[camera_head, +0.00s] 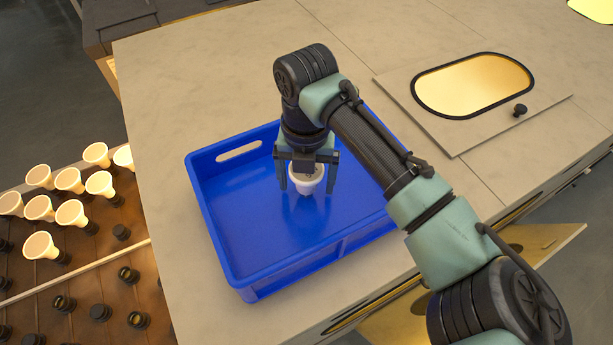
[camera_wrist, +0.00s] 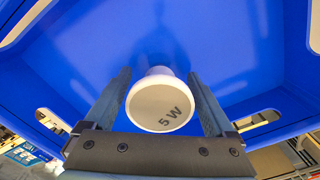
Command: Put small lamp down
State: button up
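The small lamp (camera_head: 306,182) is pale, with a round flat face turned up toward my wrist. In the wrist view the lamp (camera_wrist: 160,106) shows "5 W" on that face and a narrower neck beyond it. It is inside the blue crate (camera_head: 214,222), low over or on the floor; whether it touches the floor is hard to tell. My gripper (camera_head: 307,180) points down into the crate, its fingers on either side of the lamp. In the wrist view the fingers look open, with a narrow gap on each side of the lamp's rim.
The crate's floor (camera_head: 252,222) is otherwise bare. A panel with an oval glowing window (camera_head: 474,85) and a black knob (camera_head: 520,110) lies at the right of the counter (camera_head: 180,70). A rack (camera_head: 95,240) with several lit lamps (camera_head: 71,213) stands at the left.

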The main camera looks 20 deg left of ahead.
jog(key=shift+o, duration=0.5)
jog(key=shift+r, duration=0.25)
notch_tip(320, 180, up, 12)
jog(key=b, duration=0.4)
jog(key=shift+a, duration=0.25)
jog(key=w+a+r+m+t+y, duration=0.3)
jog(key=a+r+m+t+y, duration=0.35)
jog(key=a, duration=0.55)
notch_tip(320, 180, up, 12)
jog(key=w+f+m+t+y, duration=0.1)
jog(key=m+t+y, duration=0.3)
jog(key=m, duration=0.3)
jog(key=s+d+r+m+t+h, duration=0.35)
jog(key=d+r+m+t, duration=0.85)
jog(key=d+r+m, duration=0.5)
jog(key=s+d+r+m+t+h, duration=0.1)
jog(key=s+d+m+t+h, duration=0.4)
jog(key=d+m, duration=0.4)
jog(key=shift+s+d+r+h, duration=0.15)
jog(key=shift+s+d+h, duration=0.65)
jog(key=shift+h, duration=0.4)
jog(key=shift+w, duration=0.1)
